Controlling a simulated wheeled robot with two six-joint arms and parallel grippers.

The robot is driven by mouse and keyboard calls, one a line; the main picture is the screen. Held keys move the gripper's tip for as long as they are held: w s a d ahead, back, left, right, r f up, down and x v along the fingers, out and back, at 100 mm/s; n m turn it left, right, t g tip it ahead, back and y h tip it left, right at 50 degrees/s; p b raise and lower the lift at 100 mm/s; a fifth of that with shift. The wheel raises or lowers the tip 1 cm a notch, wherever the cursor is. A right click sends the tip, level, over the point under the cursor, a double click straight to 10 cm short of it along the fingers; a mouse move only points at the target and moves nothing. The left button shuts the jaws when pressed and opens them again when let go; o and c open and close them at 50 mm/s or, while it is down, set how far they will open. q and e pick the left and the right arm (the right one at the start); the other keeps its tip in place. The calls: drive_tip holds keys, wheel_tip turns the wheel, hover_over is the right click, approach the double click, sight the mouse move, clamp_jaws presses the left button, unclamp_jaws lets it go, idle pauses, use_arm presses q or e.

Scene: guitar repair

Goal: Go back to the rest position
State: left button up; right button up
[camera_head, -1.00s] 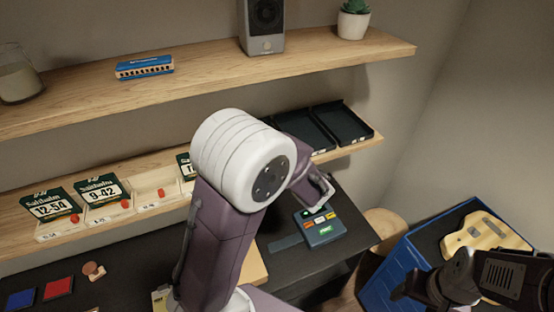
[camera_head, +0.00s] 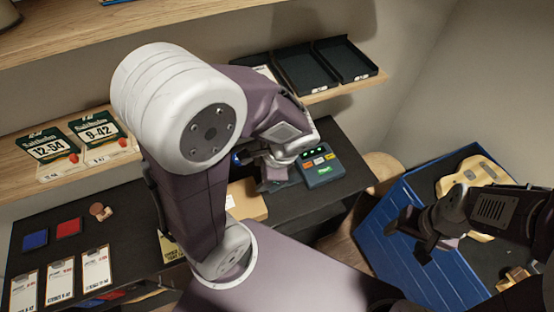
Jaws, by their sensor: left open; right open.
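My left arm comes up from the bottom and bends over the dark workbench (camera_head: 340,139). Its gripper (camera_head: 272,180) is low over the bench, just left of a small device (camera_head: 320,166) with coloured buttons and a lit green display. The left jaws are partly hidden by the wrist, and I see nothing held in them. My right gripper (camera_head: 412,238) is at the right, above the edge of a blue case (camera_head: 400,262). It is open and appears empty. A pale guitar body (camera_head: 455,178) lies in the case beyond the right arm.
A wooden shelf holds string packs (camera_head: 100,131) and black trays (camera_head: 345,60) above the bench. Blue (camera_head: 35,240) and red (camera_head: 69,227) squares, a small round wooden piece (camera_head: 101,211) and several white cards (camera_head: 60,281) lie on the bench's left. A wooden stool (camera_head: 383,165) stands between bench and case.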

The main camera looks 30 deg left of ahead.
use_arm(q)
drive_tip(key=d+f+n+h, duration=0.1)
drive_tip(key=n, duration=0.3)
drive_tip(key=d+n+h, duration=0.1)
drive_tip(key=n+h, duration=0.1)
drive_tip(key=n, duration=0.2)
drive_tip(key=w+d+f+n+h, duration=0.1)
drive_tip(key=n, duration=0.2)
drive_tip(key=shift+d+f+n+t+h, duration=0.25)
drive_tip(key=shift+f+n+t+h, duration=0.05)
drive_tip(key=shift+n+t, duration=0.1)
